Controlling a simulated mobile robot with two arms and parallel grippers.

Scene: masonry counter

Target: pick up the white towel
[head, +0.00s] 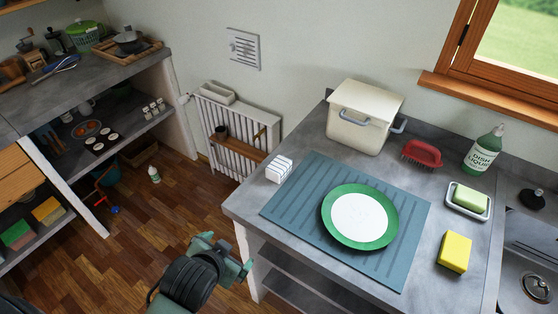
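A small white block with faint lines (279,169) lies on the grey counter at the left edge of the blue-grey ridged mat. It looks like the folded white towel, but it is too small to be sure. My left gripper (222,256) shows at the bottom, left of the counter's front corner. It is over the floor, apart from the white block and nearer to me. I see it from behind, so its fingertips are hard to make out and nothing shows in it. My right gripper is not in view.
On the counter are a green-rimmed plate (379,209), a cream bin (359,122), a red brush (421,154), a soap bottle (484,150), a soap dish (484,213) and a yellow sponge (454,252). A white radiator (224,163) stands behind. Wooden floor lies open at left.

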